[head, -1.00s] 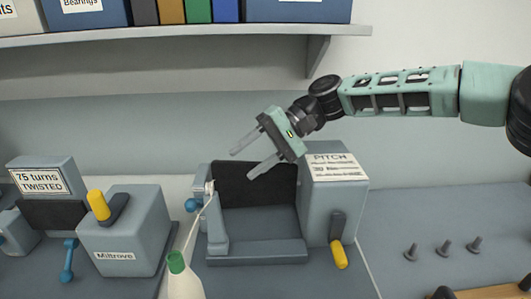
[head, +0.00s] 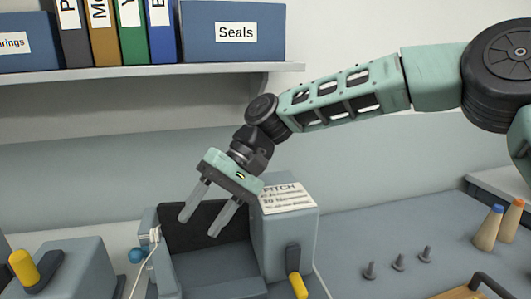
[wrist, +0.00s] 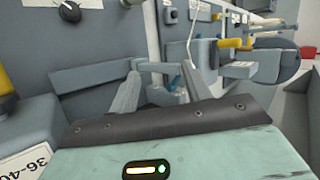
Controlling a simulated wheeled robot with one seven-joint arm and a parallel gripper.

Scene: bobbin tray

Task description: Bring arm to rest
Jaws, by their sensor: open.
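My gripper (head: 208,214) is open and empty. In the head view it hangs at the end of my green arm, its two grey fingers pointing down and left. The fingers are in front of the dark recess (head: 185,232) of the grey machine labelled PITCH (head: 288,228); I cannot tell how far apart they are from it. In the wrist view my fingers (wrist: 160,90) show beyond the dark gripper edge, with nothing between them. A white thread (head: 146,262) runs along the left side of the machine.
A shelf (head: 150,72) with binders and a Seals box (head: 235,32) is above. Several pegs (head: 398,262) stand on the bench to the right. Two cones, with a blue top (head: 488,228) and an orange top (head: 512,224), stand farther right. A grey block with a yellow handle (head: 23,267) is at left.

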